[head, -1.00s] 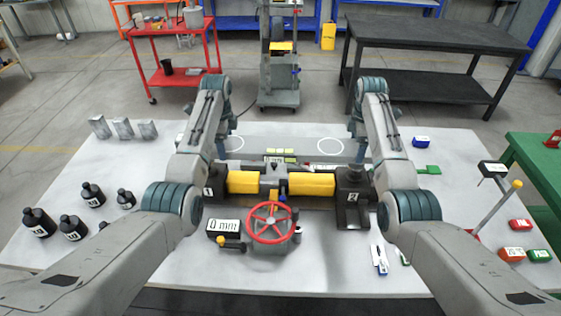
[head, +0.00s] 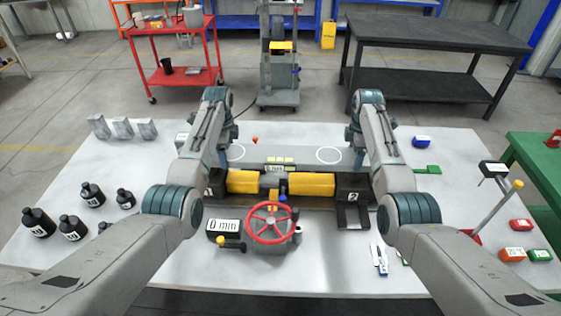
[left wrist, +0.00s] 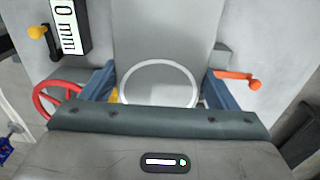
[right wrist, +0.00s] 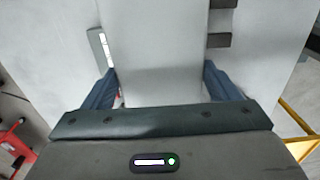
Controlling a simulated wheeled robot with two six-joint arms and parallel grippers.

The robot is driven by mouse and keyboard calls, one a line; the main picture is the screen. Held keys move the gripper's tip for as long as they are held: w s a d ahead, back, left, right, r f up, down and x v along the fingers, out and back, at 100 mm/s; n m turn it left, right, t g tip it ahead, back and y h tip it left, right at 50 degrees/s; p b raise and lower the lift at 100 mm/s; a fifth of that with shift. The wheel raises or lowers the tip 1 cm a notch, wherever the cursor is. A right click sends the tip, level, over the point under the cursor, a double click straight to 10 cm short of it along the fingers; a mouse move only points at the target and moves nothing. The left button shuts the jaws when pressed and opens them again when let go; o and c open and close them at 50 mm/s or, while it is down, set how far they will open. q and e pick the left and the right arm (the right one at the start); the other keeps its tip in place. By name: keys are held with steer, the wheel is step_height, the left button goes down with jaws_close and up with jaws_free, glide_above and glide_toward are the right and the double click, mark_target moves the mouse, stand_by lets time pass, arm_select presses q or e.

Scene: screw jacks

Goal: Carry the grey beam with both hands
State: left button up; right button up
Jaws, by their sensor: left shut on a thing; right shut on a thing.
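The grey beam (head: 284,148) lies crosswise in the head view, behind the yellow-and-black jack assembly (head: 310,186). Its top has two white circles. My left gripper (left wrist: 160,88) is shut on the beam's left part; a white circle shows between its fingers in the left wrist view. My right gripper (right wrist: 160,88) is shut on its right part. The beam looks about level. Its underside is hidden, so I cannot tell its height above the table. The jack's black right block (head: 353,188) carries a 2. A red handwheel (head: 270,223) stands in front.
Black bottle-shaped weights (head: 72,228) stand at left on the white table (head: 330,255). Grey blocks (head: 122,128) stand behind them. A "0 mm" display (head: 224,226) is beside the handwheel.

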arm_select(q)
steer(key=o, duration=1.6)
steer(key=shift+d+f, duration=0.1)
arm_select(e)
steer(key=o, duration=1.6)
steer(key=shift+f, duration=0.2)
arm_select(q)
steer(key=o, duration=0.3)
steer(key=shift+s, duration=0.1)
arm_select(e)
steer(key=o, duration=0.3)
steer(key=shift+s+r, duration=0.1)
steer(key=shift+s, duration=0.05)
arm_select(q)
steer(key=shift+o, duration=0.3)
steer(key=shift+s+r, duration=0.35)
arm_select(e)
steer(key=shift+o, duration=0.3)
steer(key=shift+s+r, duration=0.3)
arm_select(q)
steer(key=shift+w+f, duration=0.15)
steer(key=shift+w, duration=0.05)
arm_select(e)
steer(key=shift+w+f, duration=0.15)
steer(key=shift+w, duration=0.05)
arm_select(q)
steer(key=shift+w, duration=0.1)
step_height(320, 180, up, 12)
arm_select(e)
step_height(320, 180, up, 12)
